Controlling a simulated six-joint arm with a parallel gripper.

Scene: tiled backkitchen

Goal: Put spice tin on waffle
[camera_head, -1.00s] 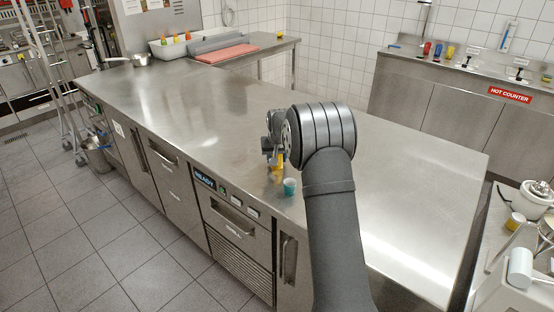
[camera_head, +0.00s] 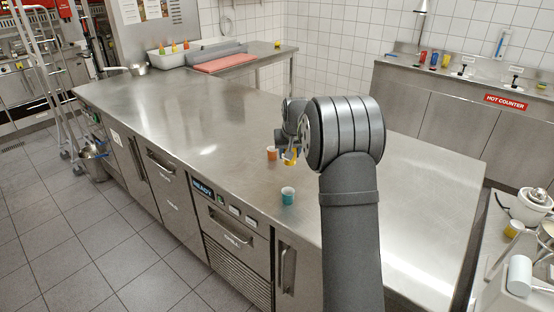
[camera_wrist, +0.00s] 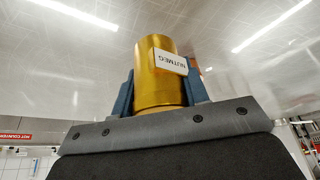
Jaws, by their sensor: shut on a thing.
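The spice tin (camera_wrist: 152,88) is a golden-yellow cylinder with a white NUTMEG label. In the wrist view my gripper (camera_wrist: 161,90) is shut on it, with one blue finger on each side. In the head view my gripper (camera_head: 289,146) is over the steel counter, and a bit of the yellow tin (camera_head: 290,159) shows below it. I cannot tell whether the tin touches the counter. I make out no waffle in either view; my arm hides part of the counter.
A small orange container (camera_head: 271,153) stands just left of the tin. A teal container (camera_head: 288,196) stands near the counter's front edge. The steel counter (camera_head: 190,120) is clear to the left. A red board (camera_head: 222,64) and a white bin (camera_head: 168,56) are at the far end.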

